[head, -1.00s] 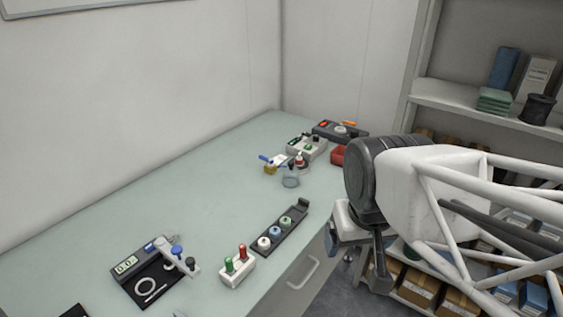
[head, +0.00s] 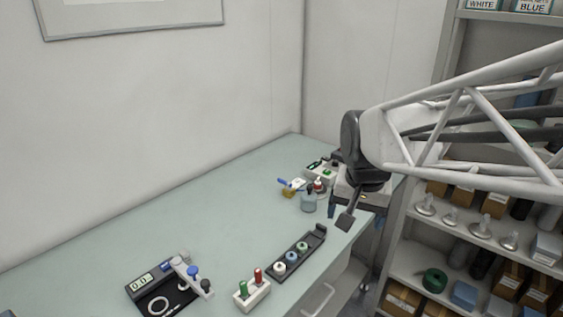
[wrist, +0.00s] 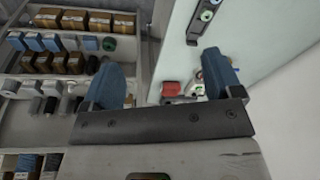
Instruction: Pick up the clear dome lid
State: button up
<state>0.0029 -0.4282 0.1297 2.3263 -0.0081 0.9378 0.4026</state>
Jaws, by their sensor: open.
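My gripper (head: 339,213) is at the bench's right edge in the head view, pointing down, with its jaws apart. In the wrist view its two blue pads (wrist: 163,76) stand wide apart with nothing between them.
A black rack (head: 312,240) with small round caps lies on the bench, near a white block (head: 252,293) with red and green pegs. A scale-like device (head: 165,285) is at the front left. Shelves (head: 405,240) with boxes stand right of the bench. The bench's left middle is clear.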

jog(key=w+m, duration=0.4)
jog(key=w, duration=0.7)
jog(key=m+g, duration=0.2)
jog(key=m, duration=0.7)
send_over(310, 186)
jog(key=s, duration=0.1)
notch_tip(310, 186, down, 15)
jog(key=shift+f, duration=0.1)
jog(key=shift+w+f+m, duration=0.35)
jog(key=shift+w+m, duration=0.05)
jog(key=shift+w, duration=0.05)
jog(key=shift+f, duration=1.3)
jog(key=shift+s+f, duration=0.1)
jog(key=shift+f, duration=2.5)
